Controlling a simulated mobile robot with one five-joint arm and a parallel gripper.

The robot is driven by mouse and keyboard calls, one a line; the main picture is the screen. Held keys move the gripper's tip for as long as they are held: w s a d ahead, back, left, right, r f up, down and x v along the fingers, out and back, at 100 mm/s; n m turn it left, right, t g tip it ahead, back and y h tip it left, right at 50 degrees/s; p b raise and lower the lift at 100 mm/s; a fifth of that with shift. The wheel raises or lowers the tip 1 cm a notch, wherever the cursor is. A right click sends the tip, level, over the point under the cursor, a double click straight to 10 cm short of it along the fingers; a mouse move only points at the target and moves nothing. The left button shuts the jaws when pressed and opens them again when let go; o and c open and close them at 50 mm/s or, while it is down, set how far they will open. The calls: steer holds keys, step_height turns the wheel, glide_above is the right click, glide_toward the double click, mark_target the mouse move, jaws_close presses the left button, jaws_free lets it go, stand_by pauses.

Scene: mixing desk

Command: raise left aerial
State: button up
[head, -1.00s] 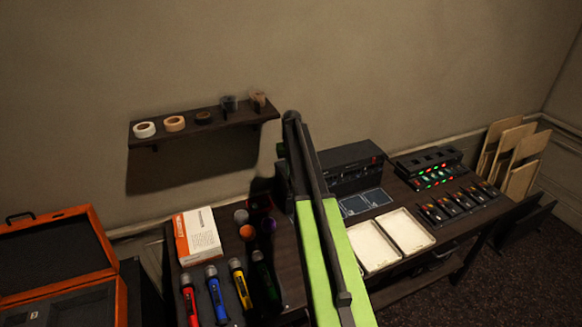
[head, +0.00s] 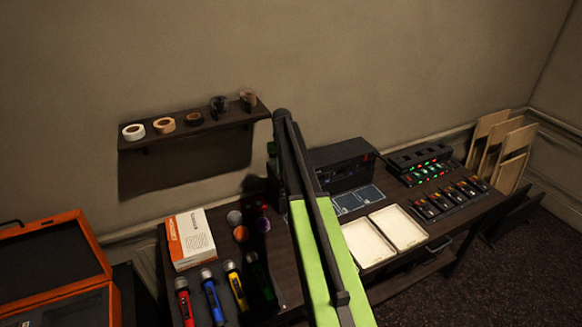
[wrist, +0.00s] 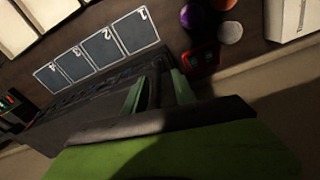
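The dark receiver box (head: 343,163) stands at the back of the desk, against the wall. In the wrist view the box (wrist: 75,125) lies beyond numbered dark tiles. I cannot make out the left aerial clearly; my arm hides the box's left end in the head view. My gripper (wrist: 156,88) shows in the wrist view as two grey-green fingers standing apart at the box's end. A dark narrow shape lies between them, and I cannot tell if it is the aerial or touches them. In the head view my arm mostly hides the gripper.
Numbered tiles (head: 358,200) and white trays (head: 399,229) lie in front of the box. Coloured balls (head: 240,233), microphones (head: 213,297) and a white-orange carton (head: 190,239) are to the left. A shelf (head: 190,135) with tape rolls juts from the wall at upper left.

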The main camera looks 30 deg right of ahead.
steer(key=shift+d+r, duration=0.15)
steer(key=shift+r, duration=0.2)
steer(key=r+p, duration=0.7)
steer(key=p, duration=0.1)
steer(key=s+r+p, duration=0.1)
steer(key=r+p, duration=0.3)
steer(key=shift+a+r, duration=0.3)
steer(key=shift+a, duration=0.1)
steer(key=shift+f, duration=0.1)
